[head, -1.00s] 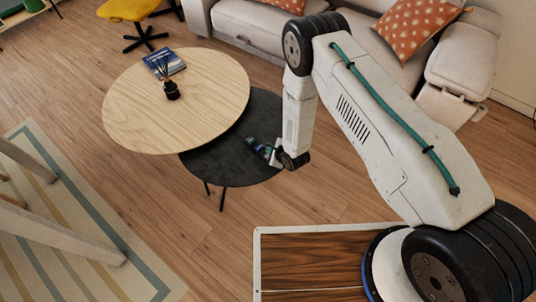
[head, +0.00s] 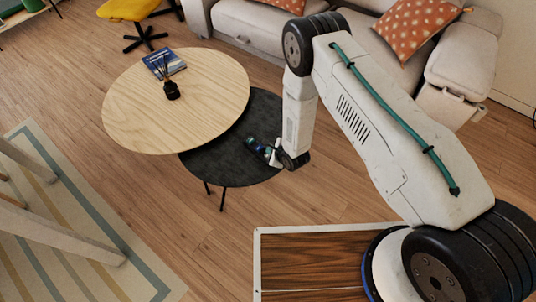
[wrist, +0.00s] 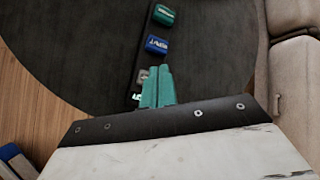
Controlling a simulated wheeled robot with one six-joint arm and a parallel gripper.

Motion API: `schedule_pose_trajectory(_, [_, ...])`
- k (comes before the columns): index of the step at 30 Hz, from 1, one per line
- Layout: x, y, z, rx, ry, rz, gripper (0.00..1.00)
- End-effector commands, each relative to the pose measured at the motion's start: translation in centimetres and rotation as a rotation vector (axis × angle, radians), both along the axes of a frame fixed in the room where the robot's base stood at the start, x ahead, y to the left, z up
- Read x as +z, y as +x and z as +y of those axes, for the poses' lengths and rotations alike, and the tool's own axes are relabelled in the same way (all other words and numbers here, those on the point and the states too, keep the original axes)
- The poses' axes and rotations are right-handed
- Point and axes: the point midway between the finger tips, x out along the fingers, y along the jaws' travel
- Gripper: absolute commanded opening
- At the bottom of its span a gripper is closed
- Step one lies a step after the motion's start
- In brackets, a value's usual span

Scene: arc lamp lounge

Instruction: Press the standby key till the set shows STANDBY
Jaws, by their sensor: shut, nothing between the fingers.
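A dark strip with several coloured keys lies on the round black table (head: 222,158). In the wrist view it carries a teal key (wrist: 163,15), a blue key (wrist: 156,45) with white lettering that looks like INPUT, and a grey key (wrist: 143,74) partly covered by my fingers. I cannot make out which key is the standby key. My gripper (wrist: 158,70) is shut and empty, its teal fingertips beside the grey key and just short of the blue one; I cannot tell whether they touch. In the head view my gripper (head: 272,153) is low over the black table's right side. No STANDBY display is readable.
A higher round wooden table (head: 200,95) overlaps the black one, with a dark reed bottle (head: 171,91) and a blue book (head: 165,64) on it. A pale sofa (head: 240,20) stands behind. Open wooden floor lies in front of the tables.

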Motion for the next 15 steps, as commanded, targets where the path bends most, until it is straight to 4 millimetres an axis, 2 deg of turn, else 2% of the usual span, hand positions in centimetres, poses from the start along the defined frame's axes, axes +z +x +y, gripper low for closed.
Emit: schedule_pose_trajectory(15, [-0.74,-0.10,-0.02,0.000,-0.001,0.001,0.00])
